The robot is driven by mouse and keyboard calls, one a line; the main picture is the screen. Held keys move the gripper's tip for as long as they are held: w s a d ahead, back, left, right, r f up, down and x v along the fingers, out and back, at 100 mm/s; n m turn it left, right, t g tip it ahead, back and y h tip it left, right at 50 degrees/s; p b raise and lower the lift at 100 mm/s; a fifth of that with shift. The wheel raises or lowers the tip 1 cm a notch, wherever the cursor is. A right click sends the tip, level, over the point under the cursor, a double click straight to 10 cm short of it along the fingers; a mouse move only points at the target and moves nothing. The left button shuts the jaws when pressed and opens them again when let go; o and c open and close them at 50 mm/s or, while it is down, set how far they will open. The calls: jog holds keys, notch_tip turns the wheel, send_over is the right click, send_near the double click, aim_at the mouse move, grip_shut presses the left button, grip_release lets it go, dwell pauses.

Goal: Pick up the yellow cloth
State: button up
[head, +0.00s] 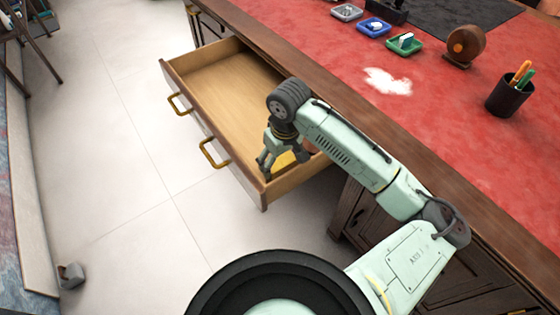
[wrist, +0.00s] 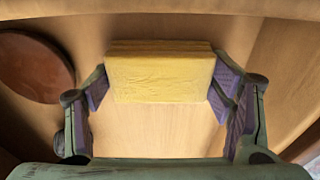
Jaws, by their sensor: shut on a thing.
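The yellow cloth (wrist: 160,78) is a folded, block-like piece between my gripper's purple-padded fingers in the wrist view. My gripper (wrist: 160,90) is shut on it, with a finger against its left and right sides. In the head view my gripper (head: 282,162) is inside the near end of the open wooden drawer (head: 215,62). Part of the cloth (head: 285,160) shows yellow between the fingers there. The fingers hide the rest of it. I cannot tell whether the cloth touches the drawer floor.
A round reddish-brown object (wrist: 35,66) lies in the drawer left of the cloth. Drawer walls stand close around my gripper. The red desk top (head: 440,130) above holds small trays (head: 374,27), a white patch (head: 388,82) and a black pen cup (head: 508,98). The drawer's far part is empty.

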aim_at(281, 160)
notch_tip(281, 160, up, 10)
jog(key=b, duration=0.1)
dwell(0.4)
jog(key=o, duration=0.5)
jog(key=c, duration=0.4)
jog(key=shift+f, duration=0.1)
jog(key=shift+w+d, duration=0.1)
jog(key=shift+w, duration=0.05)
